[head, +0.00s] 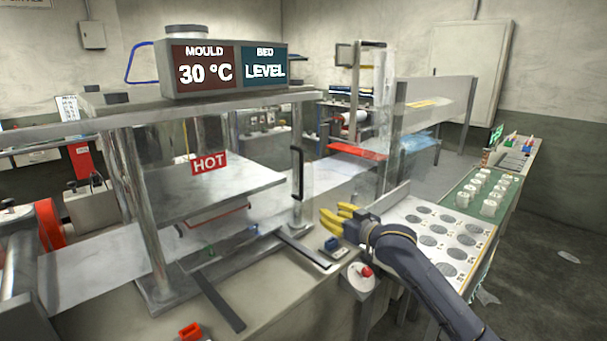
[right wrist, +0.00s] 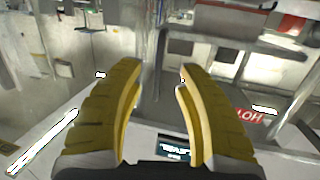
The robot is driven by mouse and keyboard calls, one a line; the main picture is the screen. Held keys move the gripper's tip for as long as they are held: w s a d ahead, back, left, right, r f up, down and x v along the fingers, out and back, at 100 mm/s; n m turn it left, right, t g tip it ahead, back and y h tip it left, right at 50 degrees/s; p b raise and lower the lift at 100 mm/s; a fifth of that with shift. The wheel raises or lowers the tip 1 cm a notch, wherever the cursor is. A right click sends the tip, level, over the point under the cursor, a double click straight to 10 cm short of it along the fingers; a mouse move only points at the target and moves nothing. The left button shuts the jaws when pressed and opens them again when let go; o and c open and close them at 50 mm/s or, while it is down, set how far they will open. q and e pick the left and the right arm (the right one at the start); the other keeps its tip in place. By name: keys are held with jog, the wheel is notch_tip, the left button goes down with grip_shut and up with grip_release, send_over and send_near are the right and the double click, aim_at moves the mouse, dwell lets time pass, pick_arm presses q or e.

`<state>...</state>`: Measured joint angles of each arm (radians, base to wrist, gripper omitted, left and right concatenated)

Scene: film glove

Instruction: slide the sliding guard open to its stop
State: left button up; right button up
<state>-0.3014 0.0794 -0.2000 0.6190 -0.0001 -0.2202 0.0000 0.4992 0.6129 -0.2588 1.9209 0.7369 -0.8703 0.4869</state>
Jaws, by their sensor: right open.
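The sliding guard appears to be the clear panel (head: 308,181) at the front right of the moulding press in the head view. A black upright bar handle (head: 297,173) is on it. The panel is see-through, so its edges are hard to make out. My right gripper (head: 335,217) has yellow fingers and is open and empty, to the right of and lower than the handle in the picture, apart from it. My left gripper is not in view.
The press carries a red HOT sign (head: 209,163) on its plate. Dark rails (head: 219,301) lie in front of it. A red-knobbed control (head: 366,271) stands just below my right gripper. A tray with round recesses (head: 399,211) is at the right. Clear upright panels stand behind it.

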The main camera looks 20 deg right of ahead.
notch_tip(320, 180, up, 8)
jog(key=f+t, duration=0.1)
jog(key=x, duration=1.1)
jog(key=r+x, duration=0.1)
jog(key=x, duration=0.5)
jog(key=shift+s+a, duration=0.1)
jog(key=shift+a, duration=0.25)
grip_shut()
